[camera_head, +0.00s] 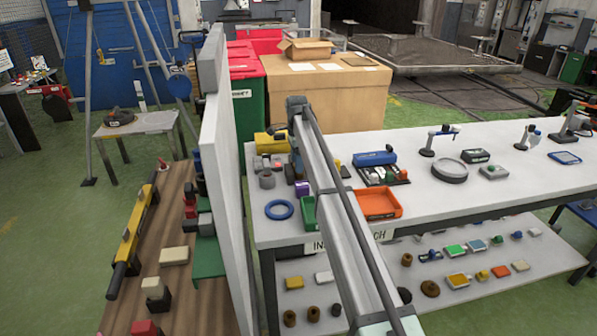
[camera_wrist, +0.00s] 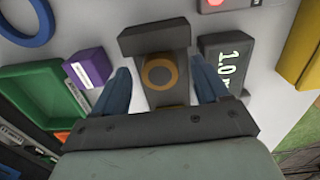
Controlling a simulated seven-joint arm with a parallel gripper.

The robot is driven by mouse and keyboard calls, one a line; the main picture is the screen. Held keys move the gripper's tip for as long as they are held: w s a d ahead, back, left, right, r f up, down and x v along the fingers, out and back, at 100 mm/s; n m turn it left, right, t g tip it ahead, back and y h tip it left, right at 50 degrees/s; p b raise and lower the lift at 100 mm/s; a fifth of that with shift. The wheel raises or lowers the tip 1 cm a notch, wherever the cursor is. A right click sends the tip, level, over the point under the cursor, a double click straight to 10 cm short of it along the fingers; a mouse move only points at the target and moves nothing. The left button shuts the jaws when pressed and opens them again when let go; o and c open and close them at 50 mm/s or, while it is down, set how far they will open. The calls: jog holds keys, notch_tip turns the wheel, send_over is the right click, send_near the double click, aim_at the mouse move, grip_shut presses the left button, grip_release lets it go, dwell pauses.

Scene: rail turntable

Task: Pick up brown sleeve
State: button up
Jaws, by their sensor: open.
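In the wrist view, a brown ring-shaped end (camera_wrist: 147,73), seemingly the brown sleeve seen end-on, shows in a dark grey block (camera_wrist: 155,40). My gripper (camera_wrist: 160,68) is open, with one blue finger to the left of the block and one to the right. The ring lies between the fingers in the picture; I cannot tell the height gap or any contact. Several other brown round pieces (camera_head: 313,313) stand on the lower shelf.
A purple block (camera_wrist: 88,68), green tray (camera_wrist: 45,90) and blue ring (camera_wrist: 48,22) lie left of the gripper. A dark "1.0" block (camera_wrist: 226,62) stands close right, with a yellow object (camera_wrist: 305,55) beyond. A white partition (camera_head: 222,190) borders the bench (camera_head: 510,160).

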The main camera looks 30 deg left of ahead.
jog(key=shift+f, duration=1.5)
jog(key=shift+c, duration=0.4)
jog(key=shift+r, duration=0.1)
grip_shut()
